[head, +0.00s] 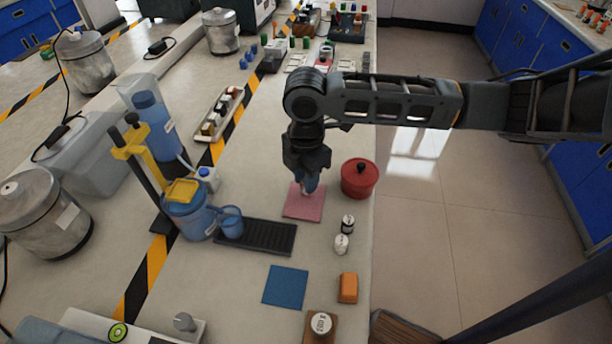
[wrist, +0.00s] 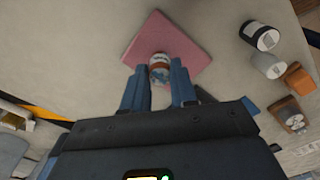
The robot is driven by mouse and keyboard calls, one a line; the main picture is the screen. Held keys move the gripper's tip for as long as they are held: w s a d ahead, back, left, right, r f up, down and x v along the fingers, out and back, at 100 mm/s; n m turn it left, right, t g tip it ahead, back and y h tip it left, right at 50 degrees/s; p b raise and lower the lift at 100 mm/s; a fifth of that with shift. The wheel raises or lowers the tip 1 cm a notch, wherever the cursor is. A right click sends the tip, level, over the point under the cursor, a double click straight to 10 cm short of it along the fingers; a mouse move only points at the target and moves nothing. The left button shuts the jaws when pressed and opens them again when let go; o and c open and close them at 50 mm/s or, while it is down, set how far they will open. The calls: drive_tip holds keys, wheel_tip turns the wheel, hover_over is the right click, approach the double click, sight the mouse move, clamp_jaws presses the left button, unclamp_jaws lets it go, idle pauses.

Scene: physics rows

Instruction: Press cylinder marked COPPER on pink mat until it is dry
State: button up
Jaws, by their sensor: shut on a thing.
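The pink mat (head: 298,210) lies flat on the bench below my arm; it also shows in the wrist view (wrist: 160,38). My gripper (head: 309,186) points down over the mat. In the wrist view its two blue fingers (wrist: 159,82) are shut on a small white cylinder (wrist: 160,66) with a dark, reddish-marked top. The marking is too small to read. The held cylinder is at the mat's near part in the wrist view; I cannot tell whether it touches the mat. In the head view the fingers mostly hide it.
A red lidded pot (head: 360,181) stands right of the mat. Two small cylinders, one black-and-white (head: 347,223) and one white (head: 341,244), stand nearer. A black rack (head: 270,238), blue mat (head: 286,287), orange block (head: 348,288) and blue jug (head: 190,215) are around. Bare bench lies between.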

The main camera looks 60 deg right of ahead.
clamp_jaws()
drive_tip(key=shift+f+b, duration=0.35)
drive_tip(key=shift+f, duration=0.3)
idle(1.1)
drive_tip(key=shift+r, duration=0.1)
drive_tip(key=shift+w+d+r+p, duration=0.1)
drive_tip(key=shift+d+r+p, duration=0.2)
drive_tip(key=shift+r+p, duration=0.35)
drive_tip(key=shift+f+b, duration=0.45)
drive_tip(key=shift+f, duration=0.3)
idle(1.5)
drive_tip(key=shift+r, duration=0.1)
drive_tip(key=shift+a+r+p, duration=0.3)
drive_tip(key=shift+r+p, duration=0.35)
drive_tip(key=shift+p, duration=0.1)
drive_tip(key=shift+f+b, duration=0.4)
drive_tip(key=shift+f, duration=0.35)
idle(1.3)
